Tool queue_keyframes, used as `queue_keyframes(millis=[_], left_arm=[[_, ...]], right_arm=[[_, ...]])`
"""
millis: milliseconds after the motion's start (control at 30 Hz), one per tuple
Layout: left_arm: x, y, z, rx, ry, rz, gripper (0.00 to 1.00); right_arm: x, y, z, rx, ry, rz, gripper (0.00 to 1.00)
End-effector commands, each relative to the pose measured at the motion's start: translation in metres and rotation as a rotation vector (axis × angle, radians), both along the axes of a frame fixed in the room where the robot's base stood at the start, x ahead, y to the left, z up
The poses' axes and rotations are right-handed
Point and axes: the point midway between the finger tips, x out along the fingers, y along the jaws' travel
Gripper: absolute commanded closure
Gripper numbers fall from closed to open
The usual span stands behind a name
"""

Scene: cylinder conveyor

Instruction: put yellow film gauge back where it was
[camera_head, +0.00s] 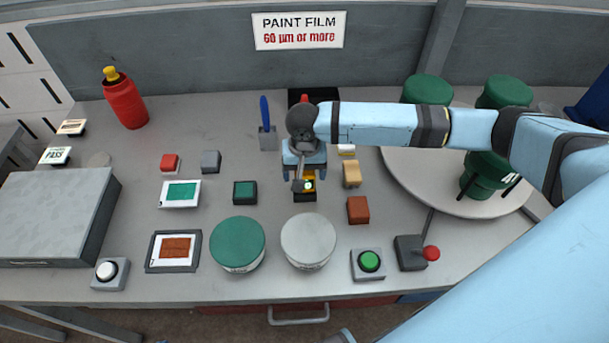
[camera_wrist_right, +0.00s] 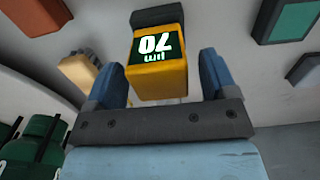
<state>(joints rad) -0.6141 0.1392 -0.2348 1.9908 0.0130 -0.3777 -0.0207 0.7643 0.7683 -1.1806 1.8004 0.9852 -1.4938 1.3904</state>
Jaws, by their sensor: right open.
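The yellow film gauge (camera_wrist_right: 158,80) shows in the right wrist view with a dark green display reading 70 µm. My right gripper (camera_head: 304,173) is open, with one blue finger on each side of the gauge in the wrist view. I cannot tell whether the fingers touch it. A dark block (camera_wrist_right: 157,15) is at the gauge's far end in the wrist view; whether it is part of the gauge is unclear. My left gripper is not in view.
A green block (camera_head: 245,193) is left of the gauge; tan (camera_head: 352,174) and brown (camera_head: 358,210) blocks are right. Green (camera_head: 237,241) and white (camera_head: 308,240) cylinders stand in front. A round turntable (camera_head: 420,185) carries green cylinders. A blue-handled tool (camera_head: 266,126) stands behind.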

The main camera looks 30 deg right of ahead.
Motion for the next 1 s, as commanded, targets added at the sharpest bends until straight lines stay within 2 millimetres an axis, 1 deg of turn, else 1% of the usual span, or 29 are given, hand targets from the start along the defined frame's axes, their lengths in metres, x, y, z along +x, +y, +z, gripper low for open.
queue_keyframes(millis=[33, 300, 400, 500, 667, 1000], left_arm=[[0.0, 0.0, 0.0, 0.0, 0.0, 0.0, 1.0], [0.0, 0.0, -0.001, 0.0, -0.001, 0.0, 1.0], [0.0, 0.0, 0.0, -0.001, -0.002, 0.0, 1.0], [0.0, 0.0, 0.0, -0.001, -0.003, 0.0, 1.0], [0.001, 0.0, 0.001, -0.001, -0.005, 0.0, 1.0], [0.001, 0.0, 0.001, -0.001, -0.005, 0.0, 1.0]], right_arm=[[0.0, 0.0, 0.011, 0.002, -0.003, 0.001, 0.21], [0.001, 0.0, 0.07, 0.001, -0.004, 0.0, 0.21], [0.0, 0.0, 0.085, 0.001, -0.003, 0.0, 0.21], [0.001, 0.0, 0.096, 0.001, -0.003, -0.001, 0.21], [0.0, 0.0, 0.103, 0.0, 0.0, 0.0, 0.21], [0.0, 0.0, 0.103, 0.0, 0.0, -0.001, 0.21]])
